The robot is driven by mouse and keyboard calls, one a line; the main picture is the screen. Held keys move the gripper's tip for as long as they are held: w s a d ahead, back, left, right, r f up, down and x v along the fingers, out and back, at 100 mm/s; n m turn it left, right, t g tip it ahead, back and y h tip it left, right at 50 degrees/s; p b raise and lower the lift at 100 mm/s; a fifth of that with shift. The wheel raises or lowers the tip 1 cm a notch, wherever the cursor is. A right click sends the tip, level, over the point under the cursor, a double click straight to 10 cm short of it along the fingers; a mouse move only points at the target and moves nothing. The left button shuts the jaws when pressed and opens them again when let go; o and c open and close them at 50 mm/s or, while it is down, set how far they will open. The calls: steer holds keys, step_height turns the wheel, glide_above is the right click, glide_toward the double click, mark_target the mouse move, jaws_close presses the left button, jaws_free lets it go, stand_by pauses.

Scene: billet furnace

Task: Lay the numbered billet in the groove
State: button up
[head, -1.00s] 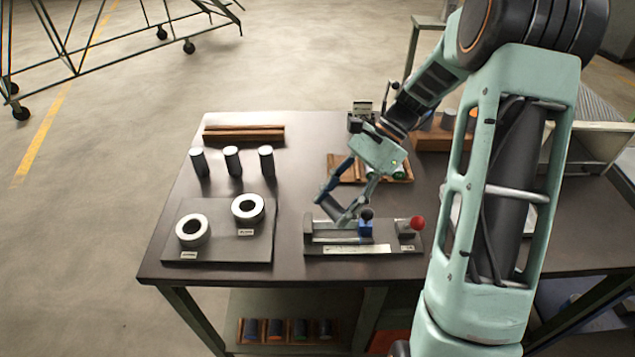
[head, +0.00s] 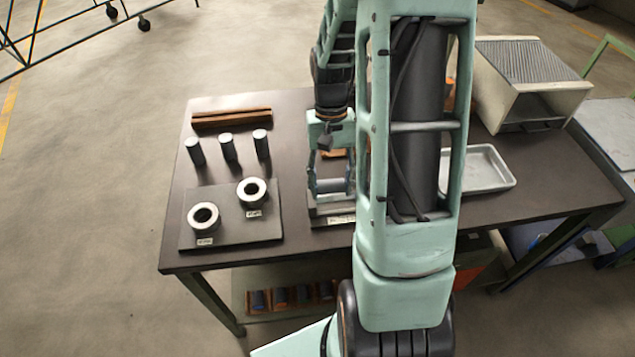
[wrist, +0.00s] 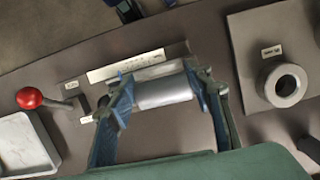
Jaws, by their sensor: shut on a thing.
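My gripper (head: 330,188) is shut on a grey cylinder, the billet (wrist: 165,92), gripped across its ends. In the wrist view the fingers (wrist: 165,95) stand at either end and the billet lies sideways between them. No number on it is readable. The groove fixture (head: 328,217) is a grey base with a pale label strip. In the wrist view its light groove (wrist: 155,71) shows just beyond the billet, roughly parallel to it. The billet is over or close to the fixture; I cannot tell whether it touches. My arm hides the fixture's right part in the head view.
A red-knobbed lever (wrist: 29,97) is beside the fixture. A plate (head: 268,228) with two white rings stands left. Several dark cylinders (head: 228,148) stand behind it, before brown bars (head: 231,118). A metal tray (head: 505,183) and a pale box (head: 560,95) are right.

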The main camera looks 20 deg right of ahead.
mark_target(332, 211)
steer(key=shift+w, duration=0.1)
steer(key=shift+w+b+x, duration=0.2)
steer(key=shift+b+x, duration=0.5)
steer(key=shift+x, duration=0.15)
steer(key=shift+w+b+x, duration=0.15)
steer(key=shift+b+x, duration=0.55)
steer(key=shift+x, duration=0.1)
steer(key=b+x, duration=0.1)
steer(key=x, duration=0.1)
steer(key=shift+s+d+f+b, duration=0.2)
steer(key=shift+s+b, duration=0.1)
steer(key=shift+b, duration=0.1)
steer(key=shift+c, duration=0.4)
steer(key=shift+f, duration=0.35)
steer(key=shift+o, duration=0.3)
steer(key=shift+w+d+f+b, duration=0.1)
steer(key=shift+w+f+b, duration=0.25)
steer(key=shift+w, duration=0.1)
steer(key=shift+s+r, duration=0.1)
steer(key=shift+c, duration=0.2)
steer(key=o, duration=2.3)
steer(key=shift+r, duration=0.1)
steer(key=shift+r, duration=0.1)
